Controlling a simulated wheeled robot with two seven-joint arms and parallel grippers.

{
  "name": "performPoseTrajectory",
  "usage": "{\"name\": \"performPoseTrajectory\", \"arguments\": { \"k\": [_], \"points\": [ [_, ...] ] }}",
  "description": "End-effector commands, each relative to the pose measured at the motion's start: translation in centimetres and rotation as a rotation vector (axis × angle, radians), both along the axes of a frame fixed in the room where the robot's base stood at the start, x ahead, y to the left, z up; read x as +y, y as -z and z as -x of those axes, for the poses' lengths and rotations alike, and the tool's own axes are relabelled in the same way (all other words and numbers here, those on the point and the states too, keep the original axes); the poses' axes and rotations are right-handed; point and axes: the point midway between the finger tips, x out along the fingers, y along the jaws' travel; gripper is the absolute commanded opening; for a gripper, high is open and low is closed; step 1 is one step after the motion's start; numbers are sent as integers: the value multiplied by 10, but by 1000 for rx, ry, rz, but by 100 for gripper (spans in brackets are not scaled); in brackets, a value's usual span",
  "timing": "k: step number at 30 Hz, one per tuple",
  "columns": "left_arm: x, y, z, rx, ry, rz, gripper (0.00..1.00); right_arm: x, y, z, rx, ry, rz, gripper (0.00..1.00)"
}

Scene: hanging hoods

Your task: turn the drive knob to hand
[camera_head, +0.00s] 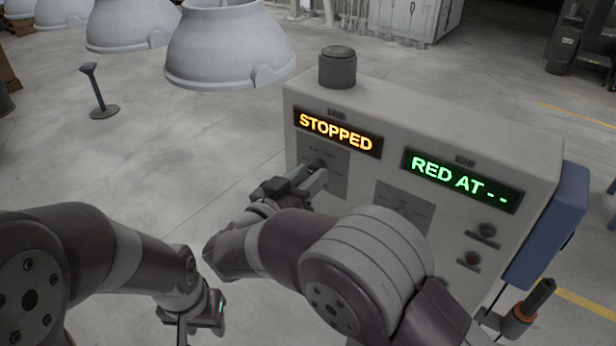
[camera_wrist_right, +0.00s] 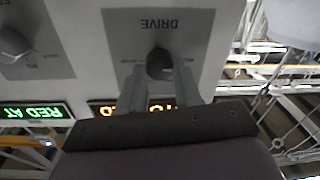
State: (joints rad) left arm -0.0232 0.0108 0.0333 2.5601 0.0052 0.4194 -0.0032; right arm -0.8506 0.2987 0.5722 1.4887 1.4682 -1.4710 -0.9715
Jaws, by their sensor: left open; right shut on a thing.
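The drive knob (camera_wrist_right: 160,61) is a dark round knob on a grey plate marked DRIVE on the front of a pale control box (camera_head: 470,125). The right wrist view shows it upside down. My right gripper (camera_wrist_right: 158,72) has one finger on each side of the knob and is shut on it. In the head view my right gripper (camera_head: 314,178) reaches the plate below the amber STOPPED display (camera_head: 338,132). The knob's pointer and its small position labels cannot be read clearly. My left gripper (camera_head: 200,318) is open, low and left of the box, away from it.
A green display (camera_head: 461,181) reads RED AT - -. A second knob (camera_wrist_right: 14,45) is beside the drive plate. A dark cylinder (camera_head: 338,67) stands on top of the box. Pale hoods (camera_head: 228,40) hang at upper left.

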Motion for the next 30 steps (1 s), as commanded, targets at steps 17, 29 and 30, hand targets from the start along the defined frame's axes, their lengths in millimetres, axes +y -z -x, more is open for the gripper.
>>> {"name": "performPoseTrajectory", "arguments": {
  "k": [17,29,30],
  "points": [
    [0,21,0,0,0,0,43,-1,6,-1,-71,0,-99,3],
    [0,74,0,0,0,0,43,-1,10,-1,-282,0,-390,3],
    [0,80,0,0,0,0,43,-1,10,-1,-305,-1,-421,3]
  ]
}}
